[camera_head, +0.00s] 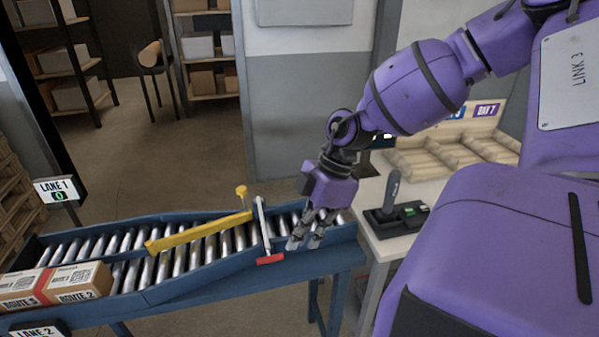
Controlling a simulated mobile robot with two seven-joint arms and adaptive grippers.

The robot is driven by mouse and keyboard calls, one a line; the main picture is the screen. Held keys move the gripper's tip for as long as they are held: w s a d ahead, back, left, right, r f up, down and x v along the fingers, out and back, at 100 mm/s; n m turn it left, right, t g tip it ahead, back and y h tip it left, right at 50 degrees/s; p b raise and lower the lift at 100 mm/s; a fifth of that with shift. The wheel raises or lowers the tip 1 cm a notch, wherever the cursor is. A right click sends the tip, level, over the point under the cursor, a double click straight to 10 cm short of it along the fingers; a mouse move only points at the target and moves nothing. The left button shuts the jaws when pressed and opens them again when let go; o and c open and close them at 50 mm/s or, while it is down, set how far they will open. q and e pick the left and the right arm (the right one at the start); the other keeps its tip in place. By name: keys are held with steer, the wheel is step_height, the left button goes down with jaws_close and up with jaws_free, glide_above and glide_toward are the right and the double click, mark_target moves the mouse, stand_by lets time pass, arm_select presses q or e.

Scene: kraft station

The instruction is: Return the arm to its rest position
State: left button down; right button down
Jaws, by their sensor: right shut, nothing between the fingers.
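My right arm is purple and comes in from the right, large in the head view. My right gripper (306,241) points down over the right end of the roller conveyor (165,293), beside a white lever (262,222) with a red handle. Its fingers are shut with nothing between them. I cannot tell whether the fingertips touch the rollers. My left gripper is not in view.
A yellow diverter bar (198,232) lies across the conveyor. A cardboard box (55,287) sits on its left part. A white table (372,207) at right holds a joystick box (396,217) and a wooden sorting tray (455,155). Shelves (66,76) stand behind open floor.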

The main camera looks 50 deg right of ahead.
steer(key=shift+s, duration=0.1)
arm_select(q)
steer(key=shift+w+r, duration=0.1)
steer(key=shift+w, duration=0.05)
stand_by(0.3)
arm_select(e)
steer(key=a+f+m+t+y+p, duration=0.1)
steer(key=a+f+m+t+y, duration=0.35)
steer(key=a+f, duration=0.85)
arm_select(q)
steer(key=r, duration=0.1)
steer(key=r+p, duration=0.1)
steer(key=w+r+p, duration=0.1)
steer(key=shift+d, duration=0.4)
arm_select(e)
steer(key=s+a+f+m+t+h, duration=0.1)
steer(key=s+f+m+h, duration=0.3)
steer(key=s+f, duration=0.4)
steer(key=s+a+f+m+t+h, duration=0.1)
steer(key=s+a+f+m+h, duration=0.3)
steer(key=s+f, duration=0.4)
step_height(320, 180, down, 2)
steer(key=shift+f+m+t, duration=0.1)
steer(key=shift+m+t, duration=0.25)
steer(key=shift+m, duration=0.1)
steer(key=shift+s+h, duration=0.1)
steer(key=shift+h, duration=0.15)
